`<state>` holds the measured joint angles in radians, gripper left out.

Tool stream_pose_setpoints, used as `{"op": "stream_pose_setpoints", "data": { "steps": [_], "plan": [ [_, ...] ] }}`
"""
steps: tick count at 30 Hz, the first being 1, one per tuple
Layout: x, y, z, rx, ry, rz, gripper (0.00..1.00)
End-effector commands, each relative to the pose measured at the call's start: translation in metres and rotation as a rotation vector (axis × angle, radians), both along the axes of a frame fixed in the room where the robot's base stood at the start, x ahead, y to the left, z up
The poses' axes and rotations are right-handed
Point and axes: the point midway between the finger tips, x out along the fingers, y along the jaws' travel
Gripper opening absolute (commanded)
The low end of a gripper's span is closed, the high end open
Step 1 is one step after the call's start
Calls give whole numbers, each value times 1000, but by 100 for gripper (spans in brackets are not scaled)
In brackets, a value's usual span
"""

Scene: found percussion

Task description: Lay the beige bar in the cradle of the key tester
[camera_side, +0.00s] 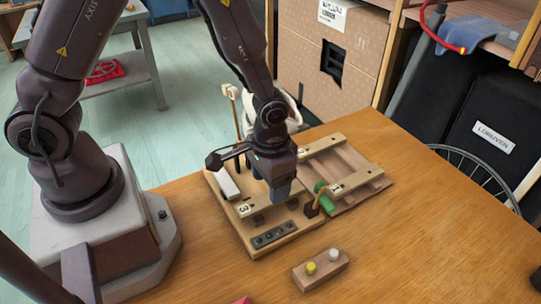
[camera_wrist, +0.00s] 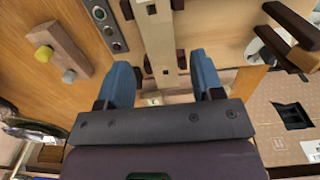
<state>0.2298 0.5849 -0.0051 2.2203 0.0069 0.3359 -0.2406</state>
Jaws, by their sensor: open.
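My gripper (camera_side: 281,190) points down over the left wooden board (camera_side: 240,240). Its blue fingers stand apart in the wrist view (camera_wrist: 163,70), with nothing held between them. A beige bar (camera_side: 246,209) marked 3 lies on that board, beside and partly behind the fingers. In the wrist view a pale beige bar (camera_wrist: 155,30) runs lengthwise between and beyond the fingers, near dark supports. Other beige bars lie on the right frame, one at the back (camera_side: 322,145) and one in front (camera_side: 357,179). The fingers hide part of the board; I cannot tell which part is the cradle.
A button panel (camera_side: 274,235) sits at the board's front edge. A green-headed piece (camera_side: 322,198) stands between board and frame. A white block (camera_side: 229,186) lies at the left. A small block with yellow and white knobs (camera_side: 321,271) stands in front. The right tabletop is clear.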

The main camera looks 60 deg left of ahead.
Motion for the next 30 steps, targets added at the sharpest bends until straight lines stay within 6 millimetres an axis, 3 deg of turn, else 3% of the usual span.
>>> {"op": "stream_pose_setpoints", "data": {
  "steps": [3,9,17,23,30],
  "plan": [
    [1,0,28,-2,-8,0,61],
    [1,0,64,-2,-6,0,61],
    [0,2,92,-4,-16,1,61],
    [-11,22,154,-22,-134,5,61],
    [-57,54,233,-24,-332,5,61]
  ]
}}
